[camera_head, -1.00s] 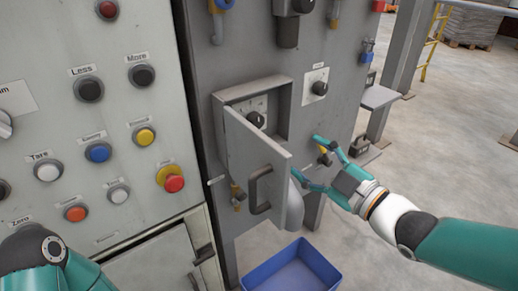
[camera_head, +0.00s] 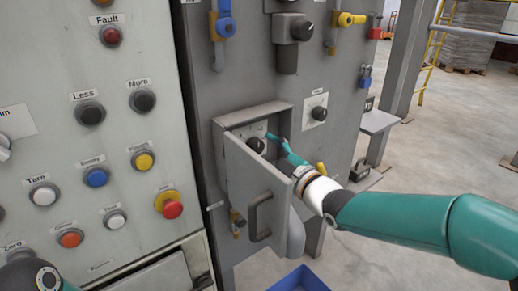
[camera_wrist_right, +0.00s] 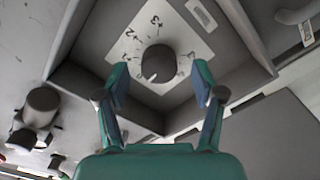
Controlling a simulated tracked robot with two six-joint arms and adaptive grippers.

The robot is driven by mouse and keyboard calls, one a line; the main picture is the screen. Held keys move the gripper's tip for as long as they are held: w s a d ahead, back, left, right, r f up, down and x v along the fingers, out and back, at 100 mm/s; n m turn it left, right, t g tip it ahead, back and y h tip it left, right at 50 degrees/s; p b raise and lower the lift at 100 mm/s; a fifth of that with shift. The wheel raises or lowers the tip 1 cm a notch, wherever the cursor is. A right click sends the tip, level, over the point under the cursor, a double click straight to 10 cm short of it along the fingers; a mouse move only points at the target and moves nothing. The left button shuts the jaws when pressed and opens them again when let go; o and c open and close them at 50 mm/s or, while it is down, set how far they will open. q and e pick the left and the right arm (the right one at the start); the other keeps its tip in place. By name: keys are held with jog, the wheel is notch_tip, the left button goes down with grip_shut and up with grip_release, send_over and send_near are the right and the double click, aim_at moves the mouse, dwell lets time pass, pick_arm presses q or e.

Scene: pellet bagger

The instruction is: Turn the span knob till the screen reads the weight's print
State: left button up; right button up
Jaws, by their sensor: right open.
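The dark round knob (camera_head: 255,145) sits on a light dial plate inside a recessed box, behind a half-open grey door (camera_head: 240,185). I take it for the span knob; no name is legible. In the right wrist view the knob (camera_wrist_right: 158,63) has a pale pointer mark and printed numbers around it, among them 2 and 3. My right gripper (camera_wrist_right: 160,84) is open, one finger on each side just short of the knob, with no clear contact. In the head view the right gripper (camera_head: 277,143) reaches into the box past the door. The screen is not in view. My left gripper is out of view.
A second dark knob (camera_head: 319,113) is on a plate right of the box. The control panel (camera_head: 150,215) with several buttons stands left. A blue bin (camera_head: 300,280) lies below. A dark handled block (camera_head: 360,170), perhaps a weight, stands at right, its print unreadable.

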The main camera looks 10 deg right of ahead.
jog(key=shift+x, duration=1.05)
jog(key=c, duration=1.1)
jog(key=shift+c, duration=0.2)
jog(key=shift+m, duration=0.3)
